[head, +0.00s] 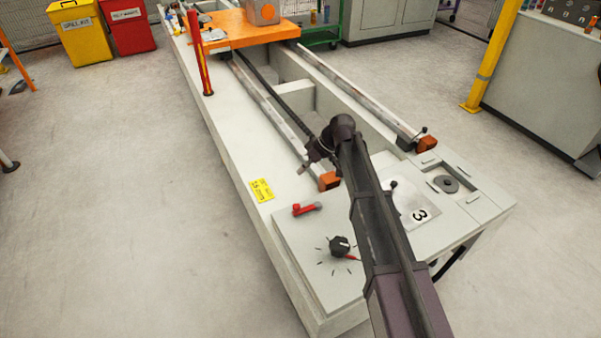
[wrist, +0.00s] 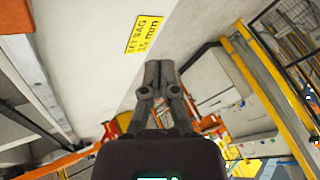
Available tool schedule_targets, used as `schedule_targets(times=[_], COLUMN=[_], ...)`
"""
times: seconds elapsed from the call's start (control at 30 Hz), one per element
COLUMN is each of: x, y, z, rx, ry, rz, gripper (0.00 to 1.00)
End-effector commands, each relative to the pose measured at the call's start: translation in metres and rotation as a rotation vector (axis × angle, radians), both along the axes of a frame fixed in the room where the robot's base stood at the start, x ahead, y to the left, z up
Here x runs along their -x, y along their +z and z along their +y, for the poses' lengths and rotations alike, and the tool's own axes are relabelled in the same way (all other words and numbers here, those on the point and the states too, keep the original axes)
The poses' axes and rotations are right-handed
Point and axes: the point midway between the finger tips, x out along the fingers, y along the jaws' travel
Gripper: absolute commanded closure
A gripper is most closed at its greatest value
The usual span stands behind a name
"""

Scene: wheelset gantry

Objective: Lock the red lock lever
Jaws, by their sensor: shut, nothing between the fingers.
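The red lock lever (head: 307,209) lies on the pale panel at the near end of the long gantry bed, with its handle pointing right. I cannot make it out in the wrist view. My gripper (head: 303,170) is above the bed, up and slightly left of the lever in the head view and apart from it. In the wrist view my gripper (wrist: 157,66) is shut and empty, with its fingers together near a yellow label (wrist: 145,34) on the pale bed.
A black rotary knob (head: 339,245) with a red pointer sits near the lever on the panel. Orange end stops (head: 329,181) cap the rails. A plate marked 3 (head: 412,205) lies right of my arm. A red post (head: 199,55) stands farther along the bed.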

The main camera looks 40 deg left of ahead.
Motion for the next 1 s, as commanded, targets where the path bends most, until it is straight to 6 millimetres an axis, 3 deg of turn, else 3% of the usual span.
schedule_targets(times=[0.1,0.4,1.0], x=[-0.009,-0.021,-0.024], y=[0.014,0.028,0.030], z=[0.001,0.001,0.000], rx=[0.000,0.000,0.000], ry=[-0.001,0.000,-0.002], rz=[0.000,0.000,0.000], gripper=[1.00,1.00,1.00])
